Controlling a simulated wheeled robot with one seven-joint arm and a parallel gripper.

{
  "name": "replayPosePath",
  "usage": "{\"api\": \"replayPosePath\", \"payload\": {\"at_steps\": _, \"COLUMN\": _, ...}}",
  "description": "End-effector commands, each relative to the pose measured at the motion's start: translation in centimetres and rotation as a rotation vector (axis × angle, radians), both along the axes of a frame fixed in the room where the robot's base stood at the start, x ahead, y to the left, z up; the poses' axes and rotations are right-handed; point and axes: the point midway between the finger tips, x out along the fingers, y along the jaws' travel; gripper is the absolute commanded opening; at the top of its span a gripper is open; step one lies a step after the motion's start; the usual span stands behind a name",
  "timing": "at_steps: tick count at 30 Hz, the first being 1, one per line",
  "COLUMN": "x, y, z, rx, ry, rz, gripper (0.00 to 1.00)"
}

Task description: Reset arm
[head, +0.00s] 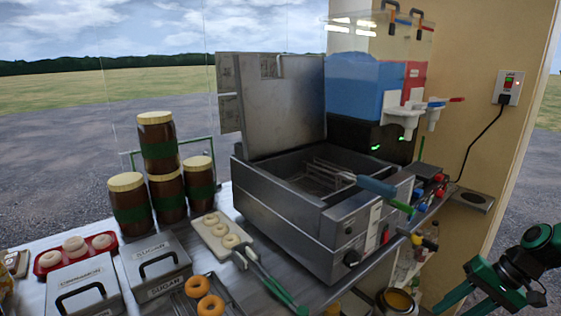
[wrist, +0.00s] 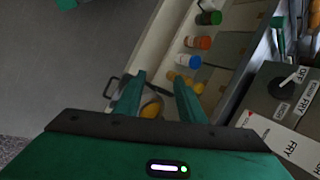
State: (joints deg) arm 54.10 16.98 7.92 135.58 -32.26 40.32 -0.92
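My gripper (wrist: 160,92) shows in the wrist view with its two green fingers apart and nothing held between them.
The steel fryer (head: 290,215) has its lid raised and a basket inside. Jars (head: 126,200), doughnuts (head: 210,307), sugar box (head: 155,268) and tongs (head: 265,282) crowd the counter. Several coloured bottles (wrist: 198,42) stand on a shelf near my gripper. Open floor lies left in the wrist view.

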Motion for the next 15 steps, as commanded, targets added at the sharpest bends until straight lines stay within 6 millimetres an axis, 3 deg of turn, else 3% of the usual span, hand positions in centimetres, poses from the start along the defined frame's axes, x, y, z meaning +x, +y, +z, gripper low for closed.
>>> {"api": "replayPosePath", "payload": {"at_steps": 15, "x": -9.0, "y": 0.6, "z": 8.2, "rx": -0.404, "ry": 0.149, "rz": 0.016, "gripper": 0.36}}
